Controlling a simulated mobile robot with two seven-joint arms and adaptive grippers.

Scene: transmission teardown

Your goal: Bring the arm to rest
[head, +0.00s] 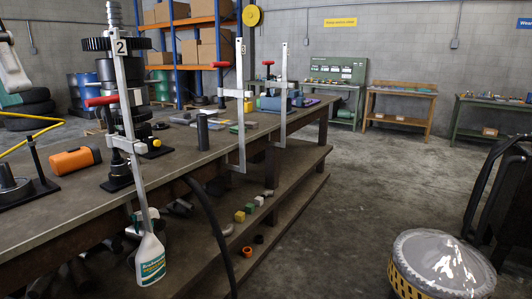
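My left arm shows as a pale link at the upper left edge of the head view, with a small dark part of what looks like the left gripper (5,34) at the picture's border. It is cut off, so I cannot see its fingers or whether it holds anything. It appears to be up in the air over the left end of the workbench (225,150). My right gripper is not in view.
Tall clamps with red handles, one marked 2 (122,47), stand along the workbench edge. A spray bottle (150,258) is in front. A film-topped yellow drum (442,262) stands right. Mid floor is clear.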

